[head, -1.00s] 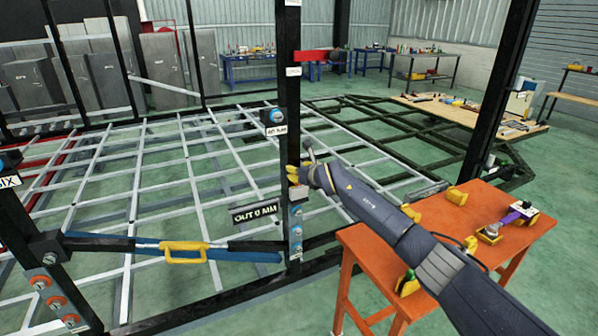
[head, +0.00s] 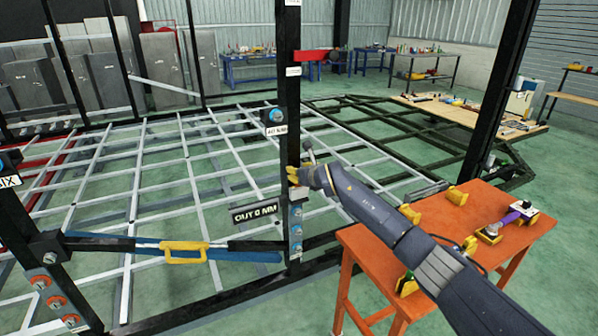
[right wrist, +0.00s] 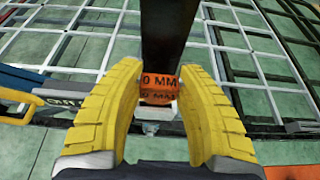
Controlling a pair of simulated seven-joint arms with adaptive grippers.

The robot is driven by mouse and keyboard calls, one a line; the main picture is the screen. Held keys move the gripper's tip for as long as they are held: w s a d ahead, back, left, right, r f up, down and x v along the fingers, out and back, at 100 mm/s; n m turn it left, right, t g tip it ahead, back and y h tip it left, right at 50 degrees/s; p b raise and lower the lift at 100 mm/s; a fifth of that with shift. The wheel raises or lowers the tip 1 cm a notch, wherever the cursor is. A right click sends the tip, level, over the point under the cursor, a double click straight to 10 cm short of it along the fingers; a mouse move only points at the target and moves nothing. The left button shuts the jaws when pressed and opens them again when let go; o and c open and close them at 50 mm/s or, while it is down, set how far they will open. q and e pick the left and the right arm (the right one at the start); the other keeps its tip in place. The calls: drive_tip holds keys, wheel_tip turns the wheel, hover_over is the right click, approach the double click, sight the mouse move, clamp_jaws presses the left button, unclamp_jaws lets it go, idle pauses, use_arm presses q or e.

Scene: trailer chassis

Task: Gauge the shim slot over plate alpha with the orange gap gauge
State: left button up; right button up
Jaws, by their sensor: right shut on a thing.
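My right gripper (head: 294,178) is at the dark upright post (head: 289,95), with its yellow fingers either side of the post's front. In the right wrist view the fingers (right wrist: 160,90) are shut on the orange gap gauge (right wrist: 158,82), which has black "0 MM" lettering. The gauge lies against the post; I cannot tell whether it sits inside the shim slot. A pale block (head: 298,193) is just below the fingers in the head view. The slot and plate alpha cannot be clearly made out. My left gripper is not in view.
An "OUT 0 MM" sign (head: 254,213) stands left of the post. A blue bar with a yellow handle (head: 183,252) spans between posts at the lower left. An orange table (head: 480,262) with yellow holders and a purple tool (head: 508,218) stands right, under my arm.

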drive_tip(key=shift+f, duration=1.3)
idle(0.5)
idle(0.9)
drive_tip(key=shift+r, duration=4)
